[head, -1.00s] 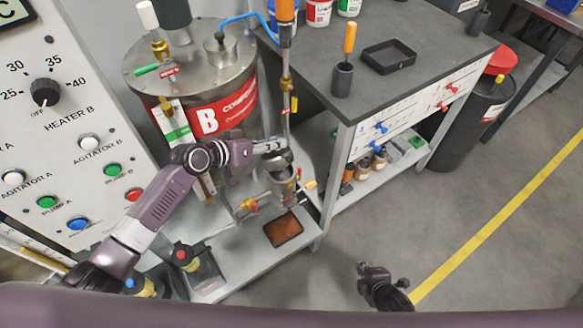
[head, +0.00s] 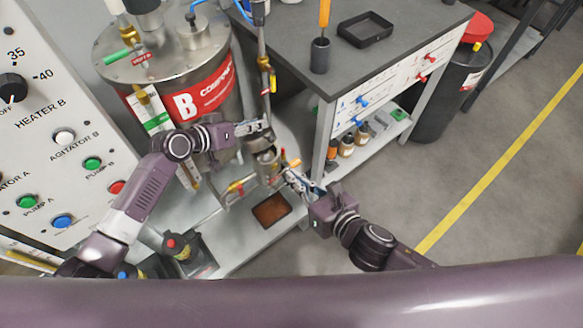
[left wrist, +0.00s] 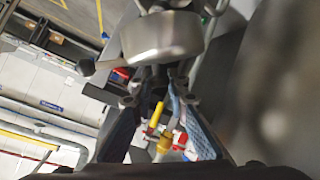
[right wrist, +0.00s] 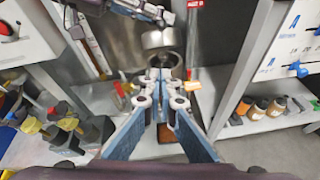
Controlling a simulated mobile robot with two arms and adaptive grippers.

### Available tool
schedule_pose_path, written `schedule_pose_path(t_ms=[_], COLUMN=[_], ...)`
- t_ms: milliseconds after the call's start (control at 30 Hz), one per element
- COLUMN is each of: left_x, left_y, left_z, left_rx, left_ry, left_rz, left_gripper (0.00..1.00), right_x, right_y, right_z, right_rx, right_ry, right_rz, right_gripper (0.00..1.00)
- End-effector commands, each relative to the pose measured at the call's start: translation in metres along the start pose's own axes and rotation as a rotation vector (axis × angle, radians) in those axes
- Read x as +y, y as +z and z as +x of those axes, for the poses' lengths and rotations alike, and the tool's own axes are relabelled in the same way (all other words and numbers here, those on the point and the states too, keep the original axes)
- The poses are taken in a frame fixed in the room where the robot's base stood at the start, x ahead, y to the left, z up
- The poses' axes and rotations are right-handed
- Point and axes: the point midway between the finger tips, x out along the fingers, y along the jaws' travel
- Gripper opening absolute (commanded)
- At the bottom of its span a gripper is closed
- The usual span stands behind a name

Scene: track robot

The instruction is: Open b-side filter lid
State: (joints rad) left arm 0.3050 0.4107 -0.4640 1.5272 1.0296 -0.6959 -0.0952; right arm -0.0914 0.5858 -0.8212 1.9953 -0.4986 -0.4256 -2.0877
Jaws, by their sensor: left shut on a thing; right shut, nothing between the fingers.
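The b-side filter (head: 268,172) is a small metal cup low in front of the red-labelled B tank. My left gripper (head: 267,124) is shut on its silver lid, just above the filter. In the right wrist view the round lid (right wrist: 158,39) shows above the dark opening of the filter body (right wrist: 166,62), seemingly raised from it. The left wrist view shows a silver round part (left wrist: 162,38) just beyond the fingers, probably the lid. My right gripper (head: 286,173) is shut and empty, close to the right of the filter; its fingertips partly hide the filter in its wrist view.
The B tank (head: 205,92) and a vertical pipe (head: 264,75) stand behind the filter. A rusty-brown tray (head: 271,210) lies on the shelf below. The grey workbench (head: 390,55) is to the right, with bottles on its lower shelf.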

Motion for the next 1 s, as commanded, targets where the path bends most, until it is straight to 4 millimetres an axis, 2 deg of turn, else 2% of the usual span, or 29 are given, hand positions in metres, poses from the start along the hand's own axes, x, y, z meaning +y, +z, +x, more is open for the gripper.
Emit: schedule_pose_path(t_ms=[200, 400, 500, 633, 1000], left_x=[-0.001, 0.0, 0.0, -0.001, 0.0], left_y=[-0.002, -0.002, -0.002, -0.002, -0.001], left_z=[-0.001, -0.001, -0.001, -0.001, 0.0], left_rx=[0.005, 0.004, 0.004, 0.004, 0.003], left_ry=[-0.001, -0.001, -0.001, -0.001, -0.001], left_rz=[0.001, 0.001, 0.001, 0.0, 0.0], left_gripper=[0.0, 0.0, 0.0, 0.0, 0.0], right_x=[0.001, 0.001, 0.0, 0.0, 0.0], right_y=[0.002, 0.002, 0.02, 0.033, 0.039], right_z=[0.047, 0.086, 0.087, 0.09, 0.092], right_rx=[-0.003, -0.002, -0.005, -0.003, 0.001], right_ry=[0.0, 0.001, 0.002, 0.001, 0.0], right_rz=[0.005, 0.006, 0.003, 0.005, 0.006], right_gripper=[0.0, 0.0, 0.0, 0.0, 0.0])
